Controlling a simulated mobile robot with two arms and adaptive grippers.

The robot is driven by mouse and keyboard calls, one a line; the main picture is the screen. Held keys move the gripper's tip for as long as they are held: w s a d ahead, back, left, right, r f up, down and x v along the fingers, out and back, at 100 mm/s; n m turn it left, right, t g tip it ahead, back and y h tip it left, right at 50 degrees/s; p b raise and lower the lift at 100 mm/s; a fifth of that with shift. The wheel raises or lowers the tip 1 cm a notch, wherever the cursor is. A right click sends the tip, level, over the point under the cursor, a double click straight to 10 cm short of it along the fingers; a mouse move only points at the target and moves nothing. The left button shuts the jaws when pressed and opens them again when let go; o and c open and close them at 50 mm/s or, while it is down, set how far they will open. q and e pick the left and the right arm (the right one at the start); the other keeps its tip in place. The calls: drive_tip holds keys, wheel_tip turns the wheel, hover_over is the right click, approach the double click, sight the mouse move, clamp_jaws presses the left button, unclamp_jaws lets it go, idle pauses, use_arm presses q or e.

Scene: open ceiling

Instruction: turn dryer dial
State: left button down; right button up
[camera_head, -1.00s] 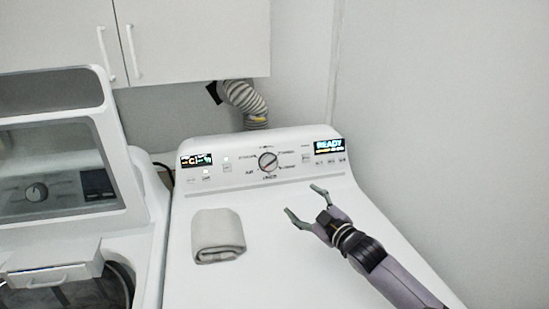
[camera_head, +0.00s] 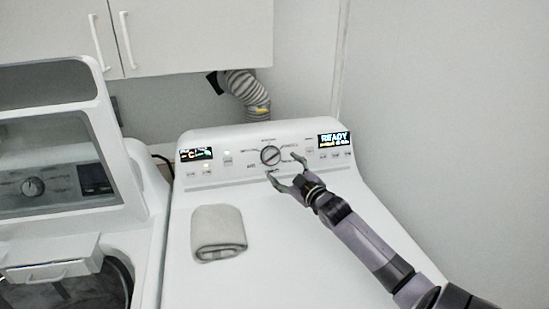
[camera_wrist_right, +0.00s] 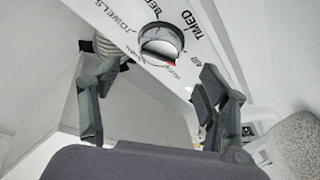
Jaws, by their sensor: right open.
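The dryer dial (camera_head: 270,155) is a round knob with a dark rim and a light grip bar, in the middle of the dryer's control panel (camera_head: 215,172). My right gripper (camera_head: 284,168) is open and empty, just in front of the dial and slightly to its lower right. In the right wrist view, the dial (camera_wrist_right: 161,43) lies beyond the two spread fingers, near the top and between them sideways. The fingers look apart from it. My left gripper is in neither view.
A folded grey cloth (camera_head: 218,232) lies on the dryer top (camera_head: 285,260). A washer with a raised lid (camera_head: 50,150) stands at the left. A white cupboard (camera_head: 190,35) hangs above, near a ribbed hose (camera_head: 245,92). The right wall (camera_head: 450,130) is close to the dryer.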

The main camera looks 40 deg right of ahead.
sight(273, 158)
drive_tip(key=x, duration=0.6)
drive_tip(key=shift+w+p, duration=0.25)
drive_tip(key=shift+p, duration=0.1)
drive_tip(key=shift+c, duration=0.3)
drive_tip(key=c, duration=1.1)
